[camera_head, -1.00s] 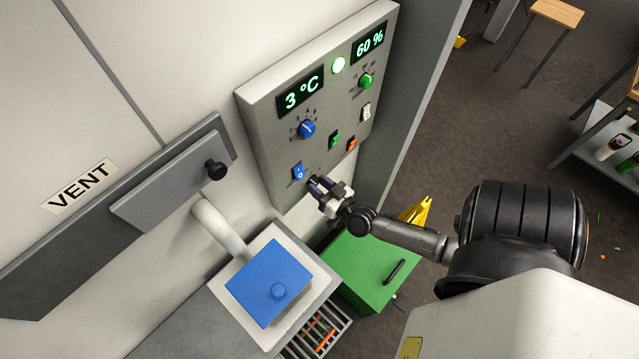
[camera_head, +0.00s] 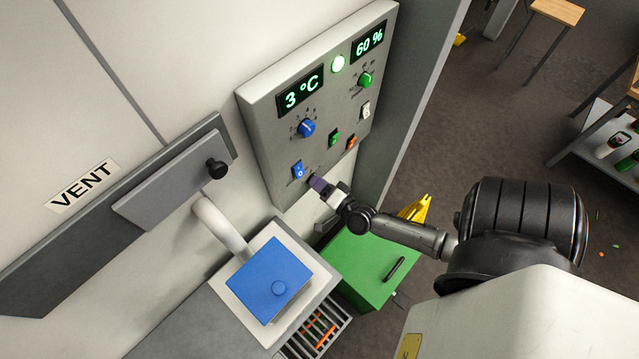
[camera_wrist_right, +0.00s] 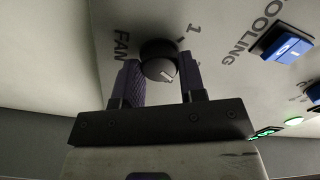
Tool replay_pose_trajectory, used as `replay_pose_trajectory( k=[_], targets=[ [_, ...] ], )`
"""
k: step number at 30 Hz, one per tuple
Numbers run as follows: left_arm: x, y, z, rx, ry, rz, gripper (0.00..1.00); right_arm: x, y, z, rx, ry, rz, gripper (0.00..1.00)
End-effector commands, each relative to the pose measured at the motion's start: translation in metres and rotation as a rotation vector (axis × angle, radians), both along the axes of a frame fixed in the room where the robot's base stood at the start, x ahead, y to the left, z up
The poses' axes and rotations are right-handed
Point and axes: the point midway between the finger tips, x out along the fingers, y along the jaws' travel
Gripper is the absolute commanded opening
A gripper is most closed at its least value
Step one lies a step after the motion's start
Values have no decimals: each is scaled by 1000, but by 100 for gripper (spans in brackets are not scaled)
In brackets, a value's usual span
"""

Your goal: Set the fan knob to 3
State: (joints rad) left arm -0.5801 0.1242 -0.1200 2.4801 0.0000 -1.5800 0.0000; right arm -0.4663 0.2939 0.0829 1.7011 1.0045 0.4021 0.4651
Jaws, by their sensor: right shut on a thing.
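The black fan knob (camera_wrist_right: 160,60) is on the control panel (camera_head: 265,125), beside the printed word FAN in the right wrist view. It has a white mark on its face; I cannot tell which number it points to. A printed 1 shows beside the knob. My right gripper (camera_head: 318,184) is at the panel's lower edge and hides the knob in the head view. In the right wrist view its two fingers (camera_wrist_right: 160,70) stand on either side of the knob, shut on it. My left gripper is not in view.
A blue rocker switch (camera_head: 298,170) sits just left of the gripper. A blue dial (camera_head: 306,128), a green dial (camera_head: 365,81) and small switches are higher on the panel. A green box (camera_head: 365,268) and a blue lid (camera_head: 268,280) are below.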

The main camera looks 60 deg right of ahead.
Motion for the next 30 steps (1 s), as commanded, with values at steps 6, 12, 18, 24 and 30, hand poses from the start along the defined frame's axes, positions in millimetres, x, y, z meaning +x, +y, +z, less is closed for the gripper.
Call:
replay_pose_trajectory(
  k=[6, 12, 18, 24, 30],
  targets=[
    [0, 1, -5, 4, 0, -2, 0, 0, 0, -1, 186, -56, 1, 14],
    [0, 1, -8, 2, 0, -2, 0, 0, 0, -1, 328, -98, 0, 14],
    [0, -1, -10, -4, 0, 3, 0, 0, 0, -1, 429, -129, 0, 14],
    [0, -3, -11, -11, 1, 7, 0, 0, 0, -1, 488, -147, 0, 14],
    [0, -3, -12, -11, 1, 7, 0, 0, 0, -1, 513, -154, 0, 14]
  ],
)
